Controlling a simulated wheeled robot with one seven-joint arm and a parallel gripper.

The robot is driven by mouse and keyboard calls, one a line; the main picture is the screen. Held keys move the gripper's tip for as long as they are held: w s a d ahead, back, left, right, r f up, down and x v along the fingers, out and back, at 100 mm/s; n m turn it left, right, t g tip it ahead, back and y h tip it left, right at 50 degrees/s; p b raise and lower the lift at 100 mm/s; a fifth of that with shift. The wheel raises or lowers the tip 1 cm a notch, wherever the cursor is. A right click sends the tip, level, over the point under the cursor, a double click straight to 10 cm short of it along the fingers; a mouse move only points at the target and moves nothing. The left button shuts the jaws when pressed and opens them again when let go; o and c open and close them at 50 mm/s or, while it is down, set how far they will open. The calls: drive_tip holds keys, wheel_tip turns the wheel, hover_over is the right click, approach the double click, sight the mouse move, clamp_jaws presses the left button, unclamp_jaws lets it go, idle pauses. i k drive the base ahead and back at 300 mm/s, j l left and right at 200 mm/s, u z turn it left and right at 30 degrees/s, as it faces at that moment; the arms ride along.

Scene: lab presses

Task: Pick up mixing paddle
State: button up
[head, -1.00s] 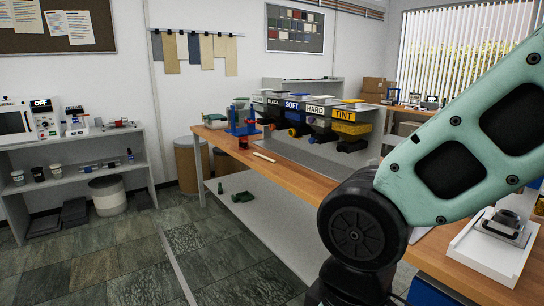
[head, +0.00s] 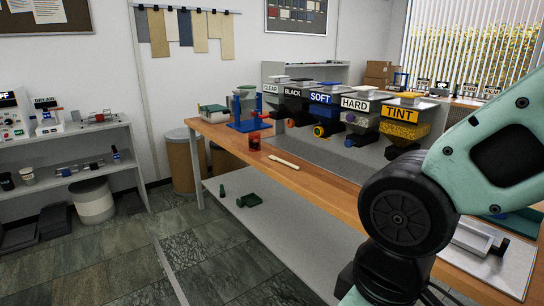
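In the head view a pale, flat wooden stick, which looks like the mixing paddle (head: 284,163), lies on the wooden workbench (head: 326,186), close to its front edge. A small red cup (head: 254,141) stands just to its left, apart from it. My arm fills the right side of the view, and its links cover part of the bench there. My gripper is outside the picture, so its state does not show.
Dispensers labelled CLEAR, BLACK, SOFT (head: 321,98), HARD and TINT (head: 402,114) stand behind the paddle. The lower shelf (head: 290,225) is mostly bare. A white tray (head: 495,265) sits at right.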

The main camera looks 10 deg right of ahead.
sight(271, 158)
drive_tip(key=i+j+z, duration=0.1)
drive_tip(key=i+j, duration=0.2)
drive_tip(key=i+j+z, duration=0.1)
drive_tip(key=i+j, duration=0.2)
drive_tip(key=i+j+z, duration=0.1)
drive_tip(key=i+j, duration=0.2)
drive_tip(key=i+j+z, duration=0.25)
drive_tip(key=i+j, duration=0.25)
drive_tip(key=j, duration=0.25)
drive_tip(key=i+j+z, duration=0.1)
drive_tip(key=i+j, duration=0.15)
drive_tip(key=j, duration=0.15)
drive_tip(key=i+j+z, duration=0.1)
drive_tip(key=i+j, duration=0.15)
drive_tip(key=j, duration=0.15)
drive_tip(key=i+j+z, duration=0.1)
drive_tip(key=j, duration=0.3)
drive_tip(key=i, duration=0.1)
